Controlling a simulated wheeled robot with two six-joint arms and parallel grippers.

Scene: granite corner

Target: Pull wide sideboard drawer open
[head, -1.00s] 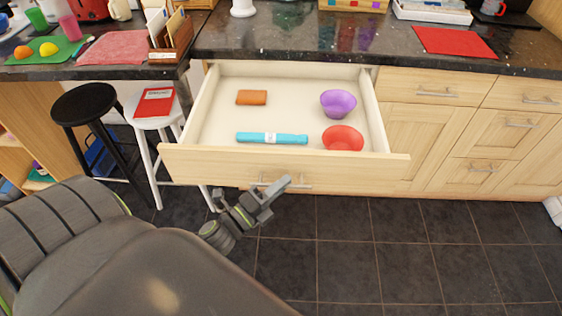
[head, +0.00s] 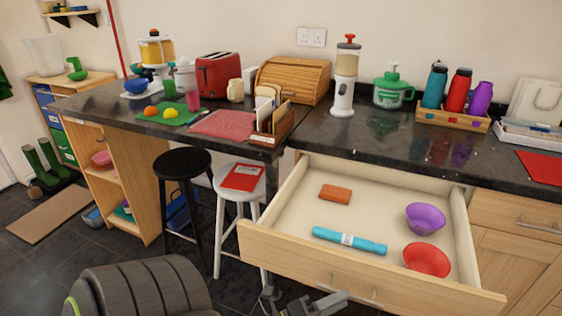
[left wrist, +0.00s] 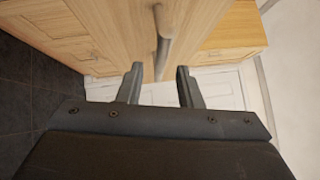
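The wide sideboard drawer (head: 400,290) is pulled well out, and its pale inside shows in the head view. It holds an orange block (head: 335,194), a blue rolled item (head: 349,241), a purple bowl (head: 425,218) and a red bowl (head: 427,260). Its bar handle (head: 350,291) is on the front panel; the handle (left wrist: 163,42) also shows in the left wrist view. My left gripper (left wrist: 158,84) is open, its two fingers apart on either side of the handle's line; I cannot tell whether they touch it. In the head view it is partly cut off at the bottom edge. My right gripper is not in view.
A black stool (head: 182,163) and a white stool (head: 229,196) with a red book (head: 243,177) stand left of the drawer. The dark counter (head: 395,140) above carries a toaster, bread bin and bottles. Closed cabinets (head: 515,240) are at right.

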